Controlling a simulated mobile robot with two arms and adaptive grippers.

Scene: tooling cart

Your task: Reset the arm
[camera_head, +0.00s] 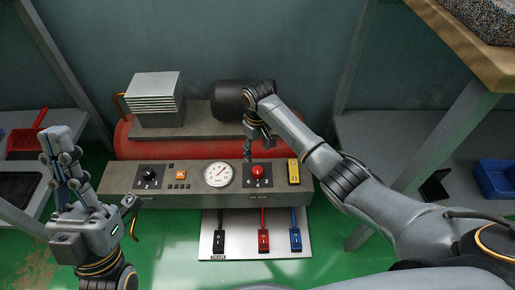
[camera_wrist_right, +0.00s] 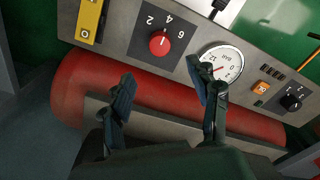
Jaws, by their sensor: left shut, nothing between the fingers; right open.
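The grey control panel (camera_head: 200,182) stands in front of a red tank (camera_head: 125,142). It carries a red knob (camera_head: 258,172), a round pressure gauge (camera_head: 218,174), a black knob (camera_head: 149,174) and a yellow switch (camera_head: 293,171). My right gripper (camera_head: 248,154) is over the back of the panel, behind the red knob. In the right wrist view its fingers (camera_wrist_right: 162,84) are apart and empty, with the red knob (camera_wrist_right: 160,43) beyond them, not between them. My left gripper (camera_head: 58,138) is raised at the left, shut and empty, away from the panel.
Below the panel a white plate (camera_head: 211,245) holds black (camera_head: 220,241), red (camera_head: 263,240) and blue (camera_head: 295,239) switches. A red dustpan (camera_head: 27,134) lies on the left shelf. A blue bin (camera_head: 494,178) sits on the right shelf. A wooden tabletop (camera_head: 470,55) juts in at upper right.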

